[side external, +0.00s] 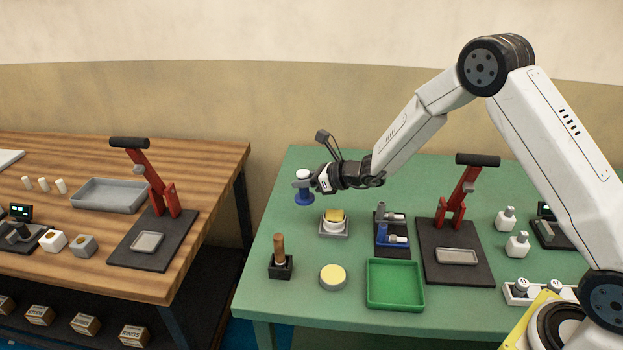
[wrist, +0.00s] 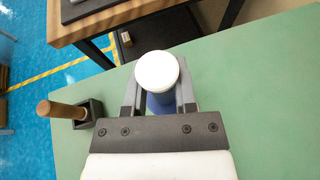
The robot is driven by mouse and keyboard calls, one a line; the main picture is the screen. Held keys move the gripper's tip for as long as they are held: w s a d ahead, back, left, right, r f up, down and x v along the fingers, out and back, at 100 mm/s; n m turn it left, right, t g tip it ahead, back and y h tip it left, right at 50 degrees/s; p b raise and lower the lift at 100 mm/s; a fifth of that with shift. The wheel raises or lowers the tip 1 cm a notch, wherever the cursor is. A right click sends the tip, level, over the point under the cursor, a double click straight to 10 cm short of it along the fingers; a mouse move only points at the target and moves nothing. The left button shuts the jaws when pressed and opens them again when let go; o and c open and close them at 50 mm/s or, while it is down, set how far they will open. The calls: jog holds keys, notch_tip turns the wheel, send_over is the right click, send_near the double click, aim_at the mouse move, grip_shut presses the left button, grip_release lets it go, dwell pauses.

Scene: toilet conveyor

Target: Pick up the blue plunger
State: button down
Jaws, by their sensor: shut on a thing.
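The blue plunger (side external: 304,197) has a blue body and a white round top. My gripper (side external: 311,181) is shut on it and holds it upright near the back left of the green table (side external: 262,297). I cannot tell for sure if its base is clear of the table. In the wrist view, the plunger's white top (wrist: 157,71) sits between the two fingers of my gripper (wrist: 159,98), with part of the blue body visible below it.
A wooden-handled tool in a black holder (side external: 280,263) stands at the front left. A grey square base with a yellow-topped piece (side external: 334,223), a yellow-topped disc (side external: 333,277), a green tray (side external: 396,306) and a red-levered press (side external: 455,215) are nearby. A wooden table (side external: 219,165) stands left.

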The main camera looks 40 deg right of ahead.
jog(key=s+r, duration=0.4)
jog(key=s, duration=0.5)
jog(key=shift+d, duration=0.3)
dwell(0.3)
jog(key=a+v, duration=0.1)
jog(key=v, duration=1.1)
jog(key=shift+s+d, duration=0.15)
jog(key=shift+s, duration=0.3)
jog(key=shift+w+r, duration=0.1)
